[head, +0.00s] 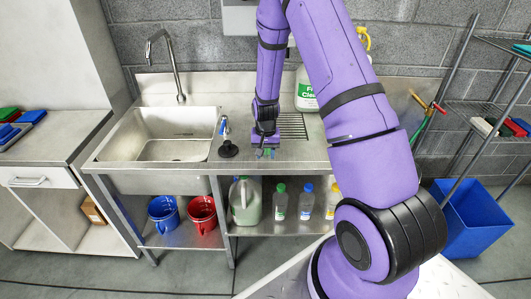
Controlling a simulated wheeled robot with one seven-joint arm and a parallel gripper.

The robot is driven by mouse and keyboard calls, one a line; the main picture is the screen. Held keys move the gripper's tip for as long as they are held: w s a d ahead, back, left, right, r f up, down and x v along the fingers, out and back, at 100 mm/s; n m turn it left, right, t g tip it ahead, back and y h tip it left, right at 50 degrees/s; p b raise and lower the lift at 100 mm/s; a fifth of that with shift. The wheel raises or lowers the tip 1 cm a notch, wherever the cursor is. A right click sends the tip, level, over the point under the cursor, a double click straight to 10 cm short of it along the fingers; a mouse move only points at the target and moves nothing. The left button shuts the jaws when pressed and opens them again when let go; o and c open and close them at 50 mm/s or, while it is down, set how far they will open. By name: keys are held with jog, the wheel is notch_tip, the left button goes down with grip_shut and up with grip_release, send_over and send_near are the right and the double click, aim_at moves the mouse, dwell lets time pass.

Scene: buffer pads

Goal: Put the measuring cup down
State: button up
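My gripper (267,147) points down just above the steel counter (300,155), to the right of the sink basin. Its fingertips are small and dark in this view, and I cannot tell whether they are open or shut. A small greenish patch shows at the fingertips, too small to identify. I cannot make out the measuring cup clearly. It may be hidden at the gripper or behind my arm.
A black-based tool with a blue handle (228,149) stands just left of my gripper. A white jug with a green label (307,90) stands behind, partly covered by my arm. The sink (165,138) lies left. Ribbed drainboard lies right of my gripper.

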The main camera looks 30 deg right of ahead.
jog(key=shift+r, duration=0.1)
notch_tip(320, 180, up, 12)
jog(key=r, duration=0.1)
jog(key=s+a+r+n+t, duration=0.1)
jog(key=s+a+r+n, duration=0.15)
jog(key=s+r, duration=0.45)
jog(key=s+a+r+n+t, duration=0.15)
jog(key=a+r, duration=0.25)
jog(key=r, duration=0.8)
jog(key=s+a+r+n+t, duration=0.1)
jog(key=s+r, duration=0.3)
jog(key=s, duration=0.6)
jog(key=s+a+r+n+t, duration=0.1)
jog(key=s+a+r, duration=0.3)
jog(key=s, duration=0.6)
jog(key=shift+r+n+t, duration=0.4)
jog(key=shift+r+t, duration=0.05)
jog(key=shift+r, duration=0.05)
